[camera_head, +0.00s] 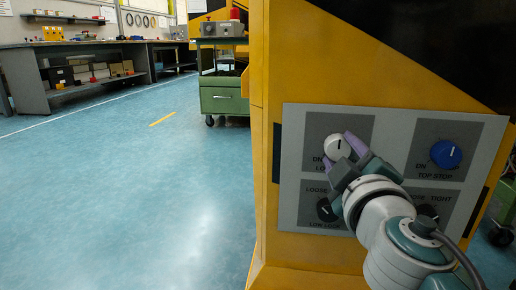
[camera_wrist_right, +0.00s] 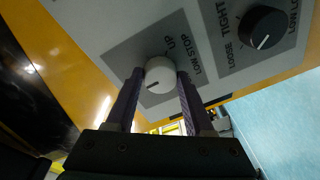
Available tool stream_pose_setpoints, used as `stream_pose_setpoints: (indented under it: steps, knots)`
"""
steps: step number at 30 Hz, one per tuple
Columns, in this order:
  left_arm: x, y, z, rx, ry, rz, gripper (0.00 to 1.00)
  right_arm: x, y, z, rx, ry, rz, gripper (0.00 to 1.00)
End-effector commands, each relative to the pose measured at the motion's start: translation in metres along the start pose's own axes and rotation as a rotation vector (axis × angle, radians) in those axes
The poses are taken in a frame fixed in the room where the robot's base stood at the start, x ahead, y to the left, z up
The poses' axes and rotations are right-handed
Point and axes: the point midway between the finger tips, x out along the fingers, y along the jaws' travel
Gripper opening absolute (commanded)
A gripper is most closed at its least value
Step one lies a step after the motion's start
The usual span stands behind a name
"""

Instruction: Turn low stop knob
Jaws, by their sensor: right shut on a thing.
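The low stop knob is a round white knob (camera_head: 337,146) at the upper left of the grey control panel (camera_head: 397,122). In the right wrist view the white knob (camera_wrist_right: 160,75) has a dark pointer mark and sits beside the labels "LOW STOP" and "UP". My right gripper (camera_head: 345,143) has its purple fingers on either side of the knob and is shut on it. In the right wrist view the fingers (camera_wrist_right: 160,88) flank the knob. Part of the knob's label is hidden behind the gripper in the head view. My left gripper is not in view.
A blue top stop knob (camera_head: 446,154) is at the panel's upper right. A black loose/tight knob (camera_head: 326,210) is below the white knob, and another (camera_head: 428,213) is partly behind my arm. A green cart (camera_head: 222,97) stands behind. The floor at left is clear.

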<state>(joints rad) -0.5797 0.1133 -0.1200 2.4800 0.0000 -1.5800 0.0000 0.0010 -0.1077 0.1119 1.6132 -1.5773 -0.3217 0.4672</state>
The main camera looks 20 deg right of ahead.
Motion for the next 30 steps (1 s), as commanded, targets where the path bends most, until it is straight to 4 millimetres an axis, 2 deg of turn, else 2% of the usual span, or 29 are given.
stream_pose_setpoints:
  steps: [8, 21, 30]
  knots:
    - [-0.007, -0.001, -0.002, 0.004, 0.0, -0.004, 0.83, 0.0, 0.002, -0.001, -0.139, -0.007, -0.014, 0.0]
    - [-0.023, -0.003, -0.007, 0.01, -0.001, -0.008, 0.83, 0.0, 0.003, -0.003, -0.481, -0.029, -0.046, 0.0]
    - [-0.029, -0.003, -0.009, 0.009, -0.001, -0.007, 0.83, 0.0, 0.002, -0.003, -0.633, -0.039, -0.061, 0.0]
